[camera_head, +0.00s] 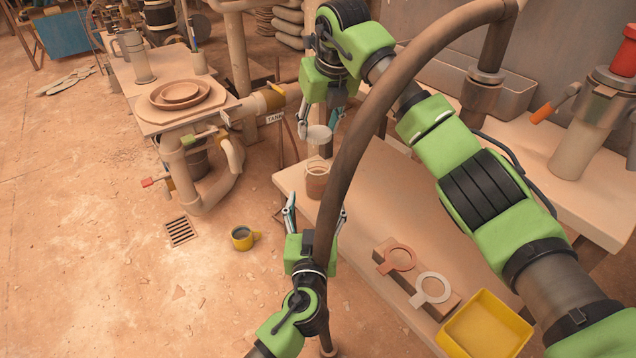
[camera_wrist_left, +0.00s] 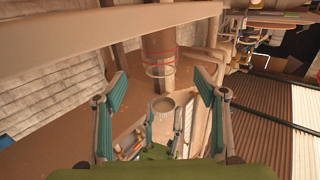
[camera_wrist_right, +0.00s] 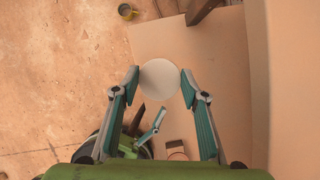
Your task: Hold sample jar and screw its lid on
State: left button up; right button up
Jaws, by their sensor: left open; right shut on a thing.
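The sample jar (camera_head: 317,182), clear with brown contents, stands upright at the table's far left corner. In the right wrist view the lid (camera_wrist_right: 160,79) sits between both fingertips.
A thick brown curved pipe (camera_head: 365,120) crosses in front of the table and partly hides my left gripper. The table (camera_head: 385,205) also holds a block with two ring gaskets (camera_head: 432,288) and a yellow tray (camera_head: 485,325). A yellow mug (camera_head: 242,239) stands on the floor.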

aim_at(317, 185)
pick_arm(q)
jog(key=w, duration=0.8)
jog(key=shift+d, duration=0.2)
jog(key=c, duration=1.7)
pick_arm(e)
jog(key=shift+f, duration=2.45)
jog(key=shift+f, duration=0.1)
jog(key=shift+f, duration=0.8)
pick_arm(q)
jog(key=shift+f, duration=0.1)
pick_arm(e)
jog(key=shift+f, duration=0.55)
